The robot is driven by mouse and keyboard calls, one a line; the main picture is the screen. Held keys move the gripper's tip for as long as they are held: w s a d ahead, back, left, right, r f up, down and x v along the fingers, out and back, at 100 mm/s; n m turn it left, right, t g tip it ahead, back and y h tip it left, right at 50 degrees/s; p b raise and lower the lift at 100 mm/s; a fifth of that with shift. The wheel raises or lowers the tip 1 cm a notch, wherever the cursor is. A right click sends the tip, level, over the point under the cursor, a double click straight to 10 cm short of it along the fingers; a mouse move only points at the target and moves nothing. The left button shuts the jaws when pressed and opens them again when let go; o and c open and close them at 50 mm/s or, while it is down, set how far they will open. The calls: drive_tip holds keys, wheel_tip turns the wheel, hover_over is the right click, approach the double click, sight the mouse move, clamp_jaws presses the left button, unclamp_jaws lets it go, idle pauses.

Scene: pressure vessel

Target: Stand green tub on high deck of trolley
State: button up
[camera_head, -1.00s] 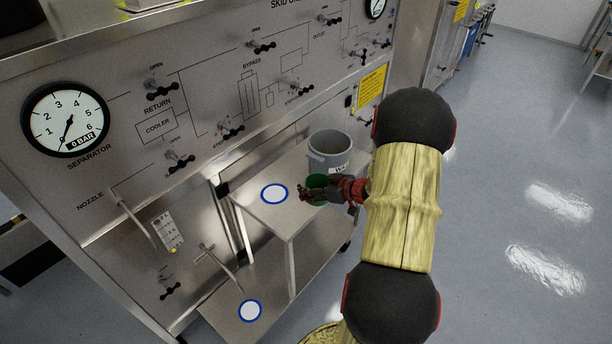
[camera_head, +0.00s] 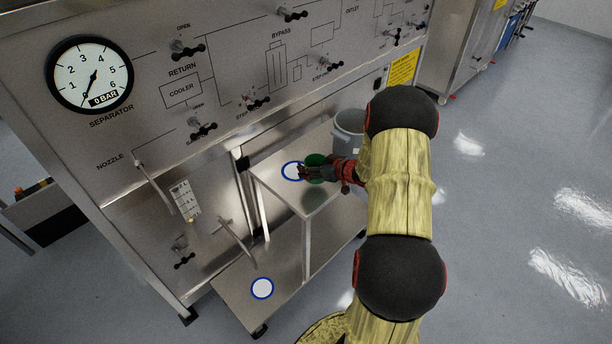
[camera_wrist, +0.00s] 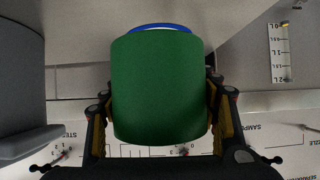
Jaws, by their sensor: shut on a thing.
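The green tub (camera_wrist: 160,85) fills the middle of the wrist view, between the two fingers of my gripper (camera_wrist: 165,110). My gripper is shut on it. In the head view my gripper (camera_head: 308,172) is over the trolley's high deck (camera_head: 305,200), with the green tub (camera_head: 315,160) partly hidden behind it. A blue-ringed white disc (camera_head: 292,171) on the high deck lies right beside the tub, and part of its blue ring shows behind the tub in the wrist view. I cannot tell whether the tub touches the deck.
A grey bucket (camera_head: 348,128) stands at the far end of the high deck, close by the tub. The low deck (camera_head: 235,290) has another blue-ringed disc (camera_head: 262,288). The skid panel (camera_head: 225,60) with valve handles rises behind the trolley. Open floor (camera_head: 520,200) lies right.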

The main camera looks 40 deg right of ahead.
drive_tip(key=shift+w+f, duration=0.45)
drive_tip(key=shift+w, duration=0.05)
drive_tip(key=shift+c, duration=0.2)
drive_tip(key=shift+w+a+f+b, duration=0.1)
drive_tip(key=shift+w+f+b, duration=0.1)
drive_tip(key=shift+f+b, duration=1.2)
drive_tip(key=shift+f+p, duration=0.3)
drive_tip(key=shift+f, duration=0.15)
drive_tip(key=o, duration=2)
drive_tip(key=shift+f, duration=0.1)
drive_tip(key=shift+o, duration=0.2)
